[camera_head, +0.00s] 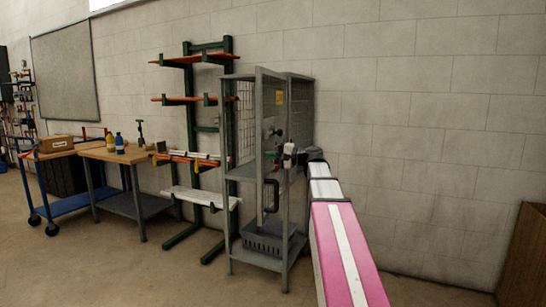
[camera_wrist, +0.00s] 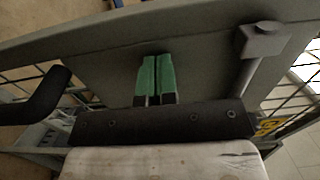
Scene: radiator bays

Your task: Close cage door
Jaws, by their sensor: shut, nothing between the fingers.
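The grey metal cage (camera_head: 229,150) stands against the wall in the head view. Its mesh door (camera_head: 259,110) appears ajar, standing at an angle to the cage, with a black handle (camera_head: 271,196) low on its frame. My arm reaches the cage from the right, and my gripper is at the door; its fingertips are too small to make out there. In the wrist view my gripper (camera_wrist: 156,78) has its green fingers together and empty, in front of the grey door frame (camera_wrist: 110,55). Whether they touch it I cannot tell. The black handle (camera_wrist: 45,98) shows at the left.
A grey crate (camera_head: 264,240) sits on the cage's bottom shelf. A green rack (camera_head: 190,95) with orange shelves stands left of the cage. A workbench (camera_head: 115,155) with bottles and a blue cart (camera_head: 65,205) are further left. Floor in front is clear. A brown box (camera_head: 526,260) is far right.

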